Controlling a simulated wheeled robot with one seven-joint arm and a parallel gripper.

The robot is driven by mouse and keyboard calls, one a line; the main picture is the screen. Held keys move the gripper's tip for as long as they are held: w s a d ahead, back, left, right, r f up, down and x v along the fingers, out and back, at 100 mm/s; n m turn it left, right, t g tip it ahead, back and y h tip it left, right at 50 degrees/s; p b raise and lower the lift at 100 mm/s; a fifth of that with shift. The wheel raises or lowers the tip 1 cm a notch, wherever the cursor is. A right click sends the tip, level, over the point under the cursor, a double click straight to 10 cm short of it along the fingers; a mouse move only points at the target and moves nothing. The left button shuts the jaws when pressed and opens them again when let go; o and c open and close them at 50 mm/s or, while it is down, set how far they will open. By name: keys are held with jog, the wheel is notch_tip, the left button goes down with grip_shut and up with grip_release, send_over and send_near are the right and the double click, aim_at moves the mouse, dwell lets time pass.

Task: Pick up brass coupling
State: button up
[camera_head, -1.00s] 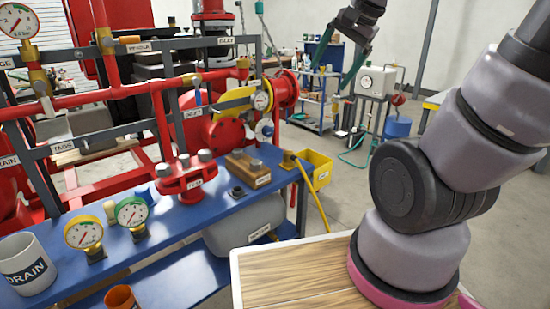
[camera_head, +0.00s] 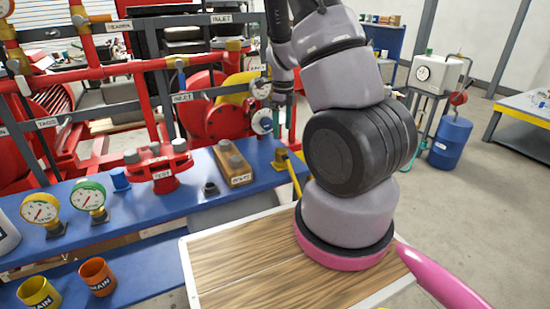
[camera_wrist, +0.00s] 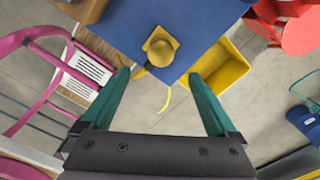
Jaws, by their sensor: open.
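The brass coupling (camera_head: 281,158) sits at the right end of the blue bench, partly cut off from view by my arm. In the wrist view the brass coupling (camera_wrist: 160,48) shows from above, with a round top on a squarish base and a yellow hose or cord below it. My gripper (camera_wrist: 158,76) is open and empty, its two teal fingers spread to either side below the coupling in the picture. In the head view my gripper (camera_head: 285,125) hangs above the bench end near the coupling. The gap between them is hard to judge.
A wooden block with fittings (camera_head: 233,165) and a small dark fitting (camera_head: 210,188) stand left of the coupling. A red flanged part (camera_head: 160,170) and gauges (camera_head: 88,197) stand farther left. A yellow bin (camera_wrist: 222,68) is beside the bench end. Red pipework rises behind.

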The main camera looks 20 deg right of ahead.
aim_at(282, 150)
notch_tip(282, 150, down, 11)
jog(key=shift+r, duration=0.15)
dwell(0.4)
grip_shut()
